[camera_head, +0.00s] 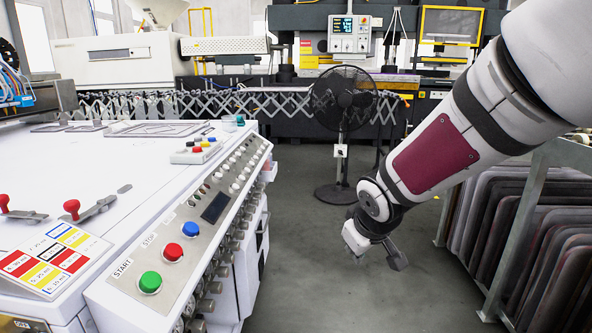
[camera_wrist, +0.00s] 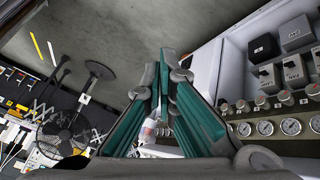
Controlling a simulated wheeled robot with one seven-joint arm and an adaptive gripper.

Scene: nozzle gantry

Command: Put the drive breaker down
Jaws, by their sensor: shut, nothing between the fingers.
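One box (camera_wrist: 263,47) shows no readable label; another box (camera_wrist: 298,34) and a lower box (camera_wrist: 292,71) carry small labels too blurred to read surely. I cannot tell which one is the drive breaker or how its lever stands. My gripper (camera_wrist: 161,68) has teal-padded fingers drawn together, with nothing held. It is to the left of the boxes and apart from them. In the head view my gripper (camera_head: 373,254) hangs over the floor, right of the machine.
The white machine (camera_head: 150,210) with start and stop buttons fills the left. Gauges (camera_wrist: 265,128) and knobs line its side below the boxes. A black fan (camera_head: 343,100) stands behind my gripper. A rack of dark panels (camera_head: 500,230) stands at right. Floor (camera_head: 310,270) between is clear.

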